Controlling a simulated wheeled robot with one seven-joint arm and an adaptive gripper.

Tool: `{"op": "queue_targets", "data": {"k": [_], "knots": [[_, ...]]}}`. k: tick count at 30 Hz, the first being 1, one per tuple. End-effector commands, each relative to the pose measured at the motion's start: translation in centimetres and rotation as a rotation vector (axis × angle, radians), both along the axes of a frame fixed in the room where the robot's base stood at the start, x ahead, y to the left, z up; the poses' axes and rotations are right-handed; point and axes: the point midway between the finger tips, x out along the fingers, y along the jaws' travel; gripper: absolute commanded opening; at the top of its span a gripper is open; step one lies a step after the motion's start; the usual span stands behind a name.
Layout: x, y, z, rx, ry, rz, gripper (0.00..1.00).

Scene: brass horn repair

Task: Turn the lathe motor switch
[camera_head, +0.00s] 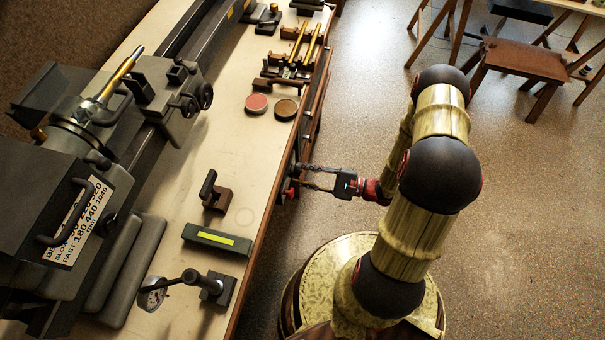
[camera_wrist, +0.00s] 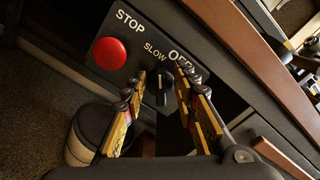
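The lathe's switch panel (camera_wrist: 140,66) is dark with white lettering: STOP, SLOW and a partly covered word that looks like OFF. A black switch knob (camera_wrist: 162,89) is below SLOW in the wrist view. My gripper (camera_wrist: 163,80) is open, with one finger on each side of the knob and small gaps visible. I cannot tell whether either fingertip touches it. In the head view my gripper (camera_head: 293,180) is at the bench's front side; the knob is hidden there.
A round red stop button (camera_wrist: 109,54) is left of the knob. The lathe (camera_head: 140,110) stands on the bench (camera_head: 215,130), with a green box (camera_head: 217,240) and a dial gauge (camera_head: 151,295) near the front edge. A stool (camera_head: 520,62) stands at the upper right; the floor between is clear.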

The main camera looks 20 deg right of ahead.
Motion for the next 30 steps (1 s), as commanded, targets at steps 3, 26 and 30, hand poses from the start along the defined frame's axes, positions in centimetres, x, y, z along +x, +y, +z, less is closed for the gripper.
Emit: {"op": "queue_targets", "data": {"k": [3, 26, 30], "knots": [[-0.2, -0.4, 0.0, 0.0, 0.0, -0.003, 0.29], [-6.5, -9.2, 0.0, -0.001, -0.001, -0.003, 0.29], [-7.0, -9.7, 0.0, -0.001, 0.0, -0.001, 0.29]]}}
